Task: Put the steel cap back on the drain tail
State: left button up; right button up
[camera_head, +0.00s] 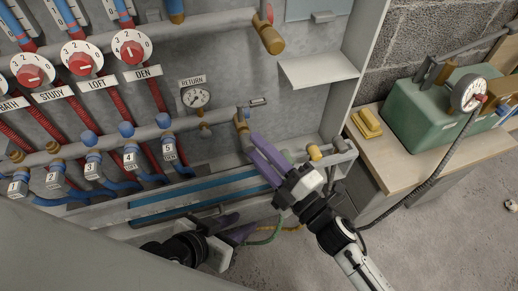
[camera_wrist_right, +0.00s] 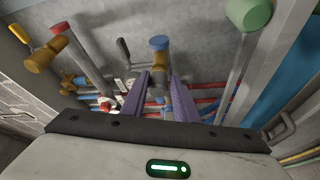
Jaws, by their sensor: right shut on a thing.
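My right gripper (camera_head: 249,142) reaches up and left across the panel, its purple fingers close around something at the right end of the lower pipe. In the right wrist view its fingers (camera_wrist_right: 159,85) are nearly parallel, with a small gap. The brass drain tail (camera_head: 241,119) is at the fingertips; a brass fitting with a blue end (camera_wrist_right: 157,62) shows beyond them in the wrist view. The steel cap is not clearly visible; the fingers hide most of what they hold. My left gripper (camera_head: 234,227) is low, below the blue-striped ledge, apart from the pipes; its jaw gap is unclear.
A small lever (camera_head: 258,101) stands just above the right fingertips. A return gauge (camera_head: 196,96) and numbered blue valves (camera_head: 131,160) lie left. A white shelf (camera_head: 318,70) juts out above right. A bench (camera_head: 440,162) holds a green box (camera_head: 432,112) with a gauge and a yellow block (camera_head: 366,123).

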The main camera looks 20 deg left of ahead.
jog(key=o, duration=1.2)
jog(key=shift+c, duration=0.2)
